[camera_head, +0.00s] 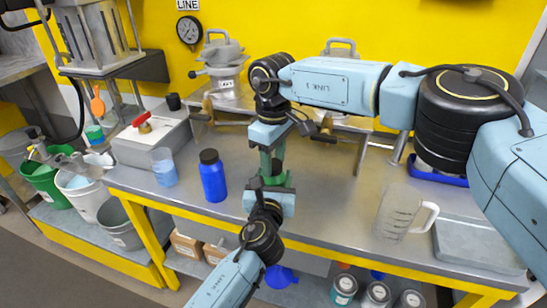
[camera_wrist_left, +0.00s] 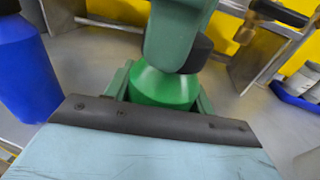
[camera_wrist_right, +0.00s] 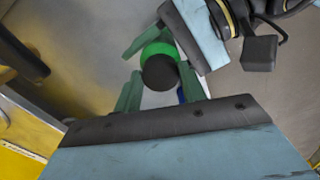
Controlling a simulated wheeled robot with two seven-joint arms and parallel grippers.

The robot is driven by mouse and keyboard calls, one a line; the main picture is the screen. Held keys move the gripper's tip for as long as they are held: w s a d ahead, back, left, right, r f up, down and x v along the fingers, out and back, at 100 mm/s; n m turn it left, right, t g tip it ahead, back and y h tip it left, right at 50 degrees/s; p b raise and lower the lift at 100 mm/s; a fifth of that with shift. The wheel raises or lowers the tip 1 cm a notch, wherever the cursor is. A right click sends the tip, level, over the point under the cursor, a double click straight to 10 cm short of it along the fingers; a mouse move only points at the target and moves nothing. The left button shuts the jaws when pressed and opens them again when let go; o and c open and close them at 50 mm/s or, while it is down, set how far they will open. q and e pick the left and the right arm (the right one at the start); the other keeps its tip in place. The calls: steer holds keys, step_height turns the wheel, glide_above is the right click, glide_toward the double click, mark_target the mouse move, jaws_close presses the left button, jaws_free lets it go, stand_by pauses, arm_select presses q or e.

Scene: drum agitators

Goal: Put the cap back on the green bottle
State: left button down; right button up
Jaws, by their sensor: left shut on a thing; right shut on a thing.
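The green bottle (camera_wrist_left: 165,88) stands between the fingers of my left gripper (camera_wrist_left: 163,92), which is shut on it. In the head view the left gripper (camera_head: 274,182) reaches in from the bottom, and the bottle is mostly hidden. My right gripper (camera_head: 271,163) comes down from above and is shut on the black cap (camera_wrist_right: 160,73). In the right wrist view the cap lies over the green bottle's top (camera_wrist_right: 158,50), between the right fingers (camera_wrist_right: 160,90). I cannot tell whether the cap touches the neck or is seated.
A clear jug (camera_head: 398,212) stands at the right. A metal stand (camera_head: 358,140) is behind. The bench (camera_head: 330,205) is clear between the grippers and jug.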

steer(key=o, duration=0.9)
steer(key=shift+r, duration=0.15)
steer(key=shift+r, duration=2.15)
